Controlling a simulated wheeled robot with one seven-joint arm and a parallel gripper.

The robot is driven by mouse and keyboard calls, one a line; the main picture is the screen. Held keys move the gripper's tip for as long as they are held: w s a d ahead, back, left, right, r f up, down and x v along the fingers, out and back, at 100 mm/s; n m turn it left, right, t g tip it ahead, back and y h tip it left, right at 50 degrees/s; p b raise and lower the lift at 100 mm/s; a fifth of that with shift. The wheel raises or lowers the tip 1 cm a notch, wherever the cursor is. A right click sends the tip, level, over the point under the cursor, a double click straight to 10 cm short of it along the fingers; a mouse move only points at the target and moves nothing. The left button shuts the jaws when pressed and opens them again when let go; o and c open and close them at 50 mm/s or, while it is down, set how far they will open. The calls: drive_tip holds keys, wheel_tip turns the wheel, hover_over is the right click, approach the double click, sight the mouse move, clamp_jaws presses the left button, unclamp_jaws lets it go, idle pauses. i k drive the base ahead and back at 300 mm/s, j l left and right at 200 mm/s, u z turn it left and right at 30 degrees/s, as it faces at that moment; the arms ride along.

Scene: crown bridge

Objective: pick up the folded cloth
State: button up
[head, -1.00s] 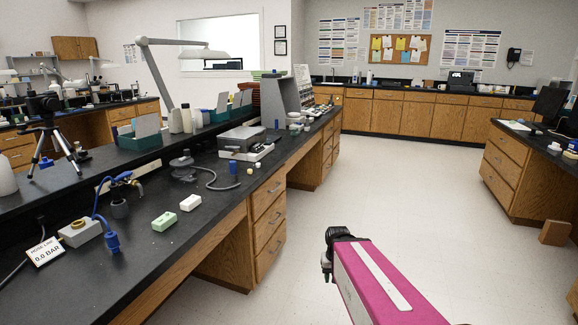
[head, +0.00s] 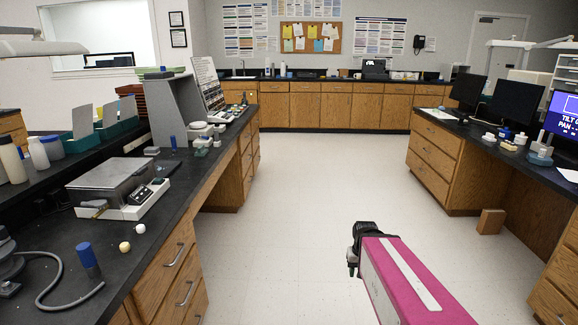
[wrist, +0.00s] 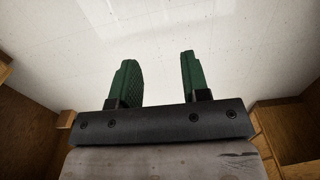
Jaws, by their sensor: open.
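I cannot make out a folded cloth in either view. My gripper shows in the wrist view (wrist: 157,80) with its two green fingers apart and only bare pale floor beyond them. In the head view my gripper (head: 354,262) is at the end of my pink arm, over the aisle between the benches. It is empty and touches nothing.
The left black bench (head: 150,222) holds a balance (head: 112,187), a blue-capped vial (head: 88,260) and a hose. The right bench (head: 470,140) holds monitors and small items. A brown block (head: 490,221) lies on the floor by it. The tiled aisle (head: 290,200) is clear.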

sight(201, 151)
drive_tip(key=i+l+u, duration=0.1)
drive_tip(key=i+u, duration=0.2)
drive_tip(key=i, duration=0.25)
drive_tip(key=i+l+u, duration=0.35)
drive_tip(key=i, duration=0.2)
drive_tip(key=i+l+u, duration=0.3)
drive_tip(key=i, duration=0.2)
